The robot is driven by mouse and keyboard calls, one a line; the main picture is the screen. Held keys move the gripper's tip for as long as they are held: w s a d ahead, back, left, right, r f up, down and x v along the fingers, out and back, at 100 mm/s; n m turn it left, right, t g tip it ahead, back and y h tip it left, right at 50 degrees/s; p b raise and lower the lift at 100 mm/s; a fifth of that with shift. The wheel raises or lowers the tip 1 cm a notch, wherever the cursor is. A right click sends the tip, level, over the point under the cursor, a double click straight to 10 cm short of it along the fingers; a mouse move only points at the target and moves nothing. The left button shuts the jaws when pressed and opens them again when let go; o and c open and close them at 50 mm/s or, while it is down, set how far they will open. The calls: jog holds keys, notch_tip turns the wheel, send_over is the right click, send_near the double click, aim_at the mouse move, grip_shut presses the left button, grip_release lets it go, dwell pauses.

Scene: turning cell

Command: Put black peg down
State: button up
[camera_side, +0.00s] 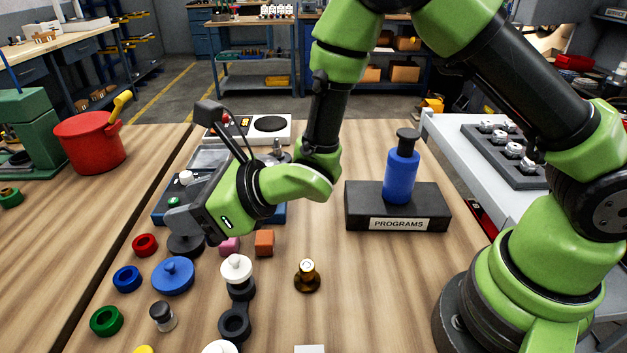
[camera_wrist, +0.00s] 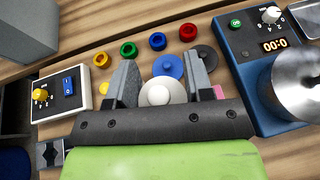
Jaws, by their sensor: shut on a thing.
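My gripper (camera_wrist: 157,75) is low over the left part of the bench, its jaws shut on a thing. The black peg cannot be clearly made out; the held thing is hidden by the fingers and gripper body in both views. In the side view my gripper (camera_side: 180,222) is just above a flat black disc (camera_side: 185,246), which in the wrist view lies beyond the right finger (camera_wrist: 206,58). A white knobbed piece (camera_wrist: 162,92) shows between the fingers in the wrist view; in the side view it stands on the near side of the gripper (camera_side: 236,267).
Red (camera_side: 145,245), blue (camera_side: 127,278) and green (camera_side: 106,320) rings and a blue knobbed lid (camera_side: 172,276) lie nearby. An orange cube (camera_side: 264,243) and a brass piece (camera_side: 307,276) are right. A blue bottle (camera_side: 401,175) stands on the PROGRAMS block (camera_side: 360,210). Bench right of the brass piece is clear.

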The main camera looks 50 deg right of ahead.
jog(key=shift+m+t+h, duration=0.4)
jog(key=shift+m+h, duration=0.3)
jog(key=w+d, duration=0.3)
jog(key=d, duration=0.3)
jog(key=w+d, duration=0.4)
jog(key=d, duration=0.3)
jog(key=w+d, duration=0.3)
jog(key=d, duration=0.4)
jog(key=shift+w+d+r, duration=0.15)
jog(key=shift+w+d, duration=0.1)
jog(key=shift+w, duration=0.05)
jog(key=d+f+m+h, duration=0.1)
jog(key=d, duration=1.2)
jog(key=shift+t, duration=0.3)
jog(key=shift+s+d+f, duration=0.1)
jog(key=shift+s+f, duration=0.1)
jog(key=shift+f, duration=2.3)
jog(key=shift+s+d+f, duration=0.1)
jog(key=shift+s+f, duration=0.05)
jog(key=shift+f, duration=2.35)
jog(key=shift+f, duration=0.1)
jog(key=o, duration=1)
jog(key=shift+o, duration=0.2)
